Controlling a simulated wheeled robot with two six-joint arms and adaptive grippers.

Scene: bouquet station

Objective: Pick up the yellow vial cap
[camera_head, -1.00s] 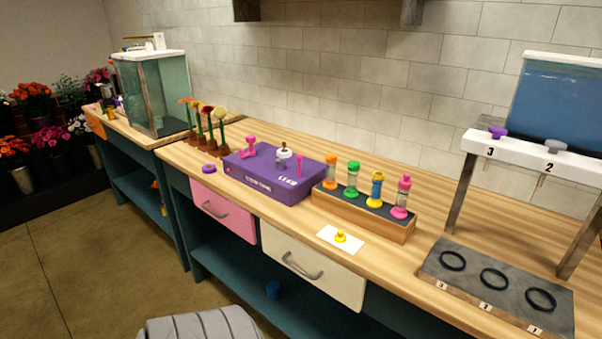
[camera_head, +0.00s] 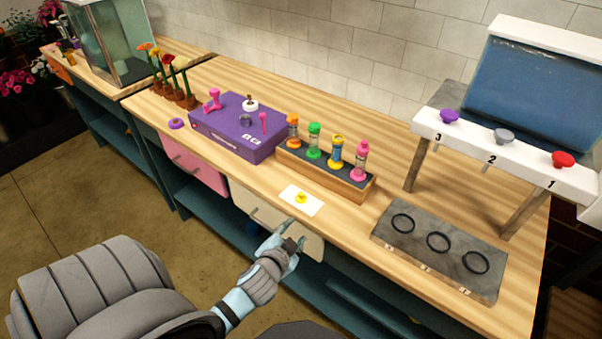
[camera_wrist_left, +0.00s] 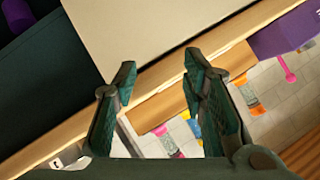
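The yellow vial cap (camera_head: 301,198) sits on a white card (camera_head: 313,207) near the front edge of the wooden counter, in front of the vial rack. My left gripper (camera_head: 291,235) is in front of the drawers, a little below and nearer than the card in the head view. It is apart from the cap. In the left wrist view my left gripper (camera_wrist_left: 160,70) has its two fingers spread, with nothing held between them. I cannot make out the cap for certain in that view. My right gripper is not in view.
A wooden rack (camera_head: 340,184) with several coloured vials stands behind the card. A purple box (camera_head: 232,142) is to its left, and a dark plate (camera_head: 390,243) with rings lies to the right under a white dispenser stand (camera_head: 471,146). The cream drawer (camera_head: 240,196) front lies below the counter edge.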

